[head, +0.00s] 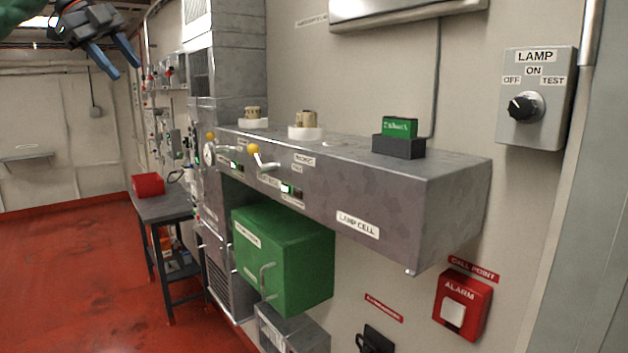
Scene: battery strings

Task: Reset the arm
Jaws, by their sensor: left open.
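My left gripper (120,58) shows at the top left of the head view. Its two blue fingers are spread apart and point down to the right, with nothing between them. It hangs in the air, well apart from the bench and the wall units. My right gripper is out of view.
A grey lamp cell shelf (455,200) juts from the wall, with yellow-knobbed levers (254,150) and a green block in a dark holder (398,147). Below are a green cabinet (300,260) and red alarm box (462,303). A red bin (148,185) stands on a table. The left floor is clear.

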